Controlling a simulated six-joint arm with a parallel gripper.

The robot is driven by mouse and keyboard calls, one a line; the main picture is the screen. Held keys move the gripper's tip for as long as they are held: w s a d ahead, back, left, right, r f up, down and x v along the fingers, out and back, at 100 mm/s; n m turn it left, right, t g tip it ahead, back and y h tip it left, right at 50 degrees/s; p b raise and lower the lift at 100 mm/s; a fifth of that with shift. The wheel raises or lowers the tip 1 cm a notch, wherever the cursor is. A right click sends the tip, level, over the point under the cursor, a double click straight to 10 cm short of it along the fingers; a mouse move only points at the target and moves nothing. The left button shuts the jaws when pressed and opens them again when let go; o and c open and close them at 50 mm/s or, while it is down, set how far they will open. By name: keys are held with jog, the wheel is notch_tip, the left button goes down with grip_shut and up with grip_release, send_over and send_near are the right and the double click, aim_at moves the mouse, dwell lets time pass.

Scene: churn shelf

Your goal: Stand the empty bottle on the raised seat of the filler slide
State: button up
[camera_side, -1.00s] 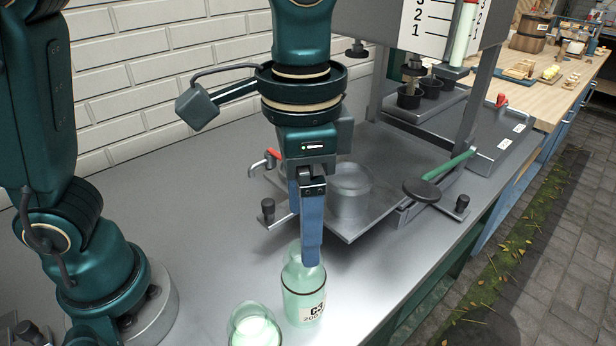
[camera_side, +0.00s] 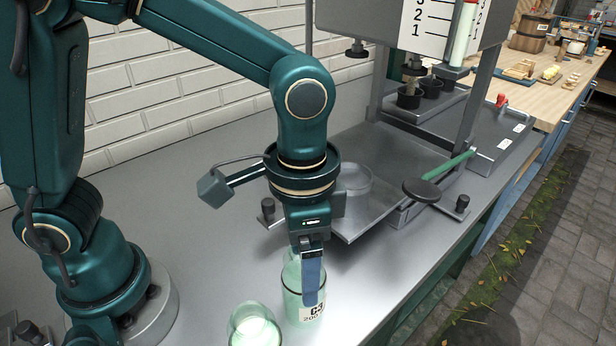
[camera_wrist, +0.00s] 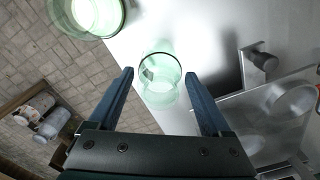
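The empty bottle (camera_side: 291,308) is clear pale green with a dark band and a "C3 200" label. It stands upright on the steel bench near the front edge. In the wrist view the bottle (camera_wrist: 160,92) lies between my fingers with small gaps on both sides. My gripper (camera_side: 312,296) points down at the bottle, open; one blue finger covers part of it, and both fingers show in the wrist view (camera_wrist: 159,76). The filler slide (camera_side: 385,165) is a flat metal plate behind and to the right. Its round raised seat (camera_side: 353,180) is partly hidden by my wrist.
A second green glass vessel (camera_side: 252,328), with pale white contents, stands close to the bottle's left; it is at top left in the wrist view (camera_wrist: 92,14). A green-handled lever (camera_side: 446,168) and black knobs (camera_side: 462,203) edge the slide. Bare bench lies left of my gripper.

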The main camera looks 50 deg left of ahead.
jog(key=c, duration=0.9)
jog(key=shift+r, duration=0.35)
grip_shut()
jog(key=shift+r, duration=1.15)
